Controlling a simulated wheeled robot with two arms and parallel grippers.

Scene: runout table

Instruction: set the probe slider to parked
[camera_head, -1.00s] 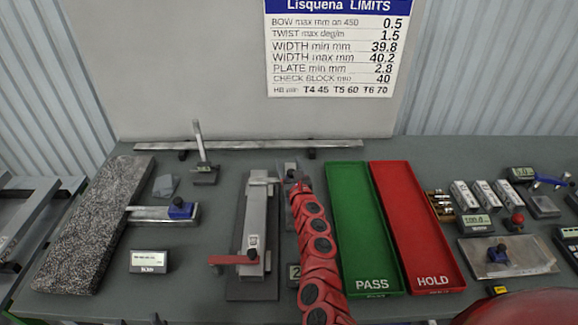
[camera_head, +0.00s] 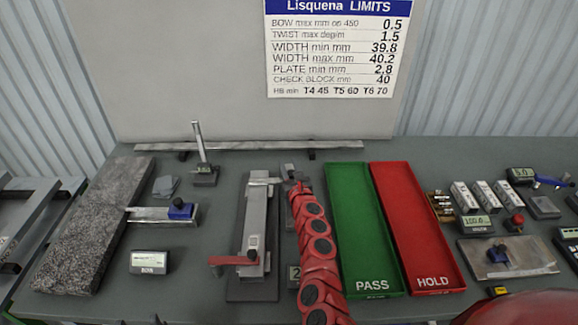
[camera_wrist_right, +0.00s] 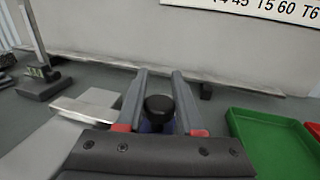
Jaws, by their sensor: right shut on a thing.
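My right gripper (camera_head: 296,184) is at the far end of my red arm, over a narrow grey plate (camera_head: 288,168) between the long steel bar and the green tray. In the right wrist view, its two fingers (camera_wrist_right: 158,98) stand on either side of a round black knob (camera_wrist_right: 159,106) with a blue part below, and it is shut on it. This knob appears to be the probe slider's; in the head view it is hidden by the gripper and arm. The slider's markings and exact position along its track cannot be read. My left gripper is not in view.
The steel bar (camera_head: 256,215) with a red-handled clamp (camera_head: 234,260) lies close left of my arm. The green PASS tray (camera_head: 371,284) and red HOLD tray (camera_head: 432,280) are close right. A small display (camera_head: 294,276) is partly hidden by my arm. A rail (camera_head: 240,145) runs behind.

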